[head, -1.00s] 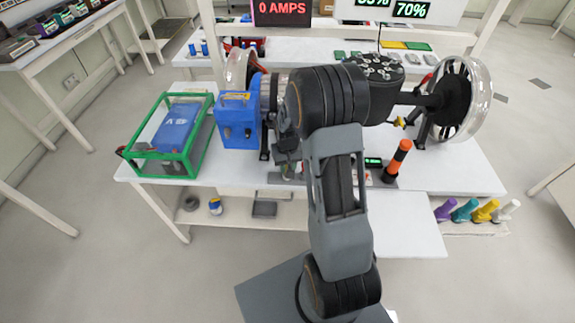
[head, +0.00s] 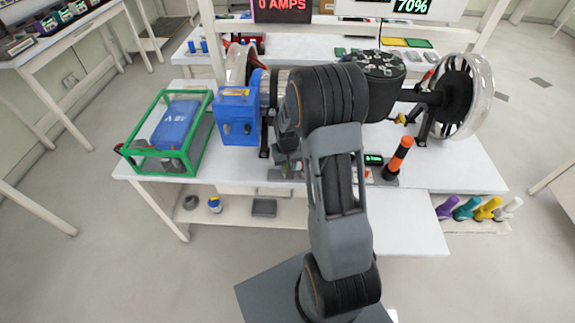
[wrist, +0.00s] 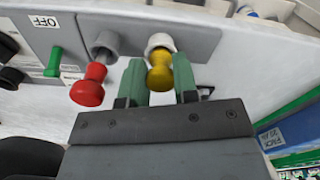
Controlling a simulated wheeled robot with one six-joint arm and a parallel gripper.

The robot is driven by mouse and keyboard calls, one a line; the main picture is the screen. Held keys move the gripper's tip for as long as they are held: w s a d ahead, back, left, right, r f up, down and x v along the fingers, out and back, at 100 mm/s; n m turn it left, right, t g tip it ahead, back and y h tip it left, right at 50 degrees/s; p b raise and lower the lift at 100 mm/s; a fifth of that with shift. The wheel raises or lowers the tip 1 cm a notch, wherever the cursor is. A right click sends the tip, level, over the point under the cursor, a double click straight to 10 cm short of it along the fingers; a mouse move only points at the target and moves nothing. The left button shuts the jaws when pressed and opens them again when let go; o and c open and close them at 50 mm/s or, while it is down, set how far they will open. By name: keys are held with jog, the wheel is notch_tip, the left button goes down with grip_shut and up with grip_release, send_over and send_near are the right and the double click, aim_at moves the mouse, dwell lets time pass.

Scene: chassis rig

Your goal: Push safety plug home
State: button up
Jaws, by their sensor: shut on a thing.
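In the wrist view my gripper (wrist: 160,78) has its green fingers on either side of a yellow-knobbed plug (wrist: 160,74) and is shut on it. The knob sits at a pale round collar (wrist: 160,43) on a grey panel (wrist: 205,38). How deep the plug sits in the collar cannot be told. A red knob (wrist: 88,86) on a grey stem stands beside it to the left, apart from the fingers. In the head view my arm hides the plug, and the gripper is not clear.
A green lever (wrist: 54,60) and an OFF label (wrist: 43,21) are on the panel's left. In the head view, a blue box (head: 238,117), a green frame (head: 150,165), an orange-and-black post (head: 398,158) and a clear-rimmed wheel (head: 462,97) crowd the white table (head: 460,170).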

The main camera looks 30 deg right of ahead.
jog(key=shift+f, duration=0.1)
jog(key=o, duration=1)
notch_tip(320, 180, up, 8)
jog(key=shift+f, duration=0.25)
jog(key=shift+s+f, duration=0.15)
jog(key=shift+s, duration=0.1)
jog(key=s+a+r+n+t, duration=0.1)
jog(key=s+a+r, duration=0.2)
jog(key=s+r, duration=0.1)
jog(key=s+a+r+t, duration=0.1)
jog(key=s+a+r, duration=0.2)
jog(key=s, duration=0.3)
jog(key=s+a+r+n+t, duration=0.1)
jog(key=s+a+r, duration=0.2)
jog(key=s+r, duration=0.2)
jog(key=shift+s+a+r+n+t, duration=0.1)
jog(key=shift+a+r+n+t, duration=0.2)
jog(key=shift+r, duration=0.25)
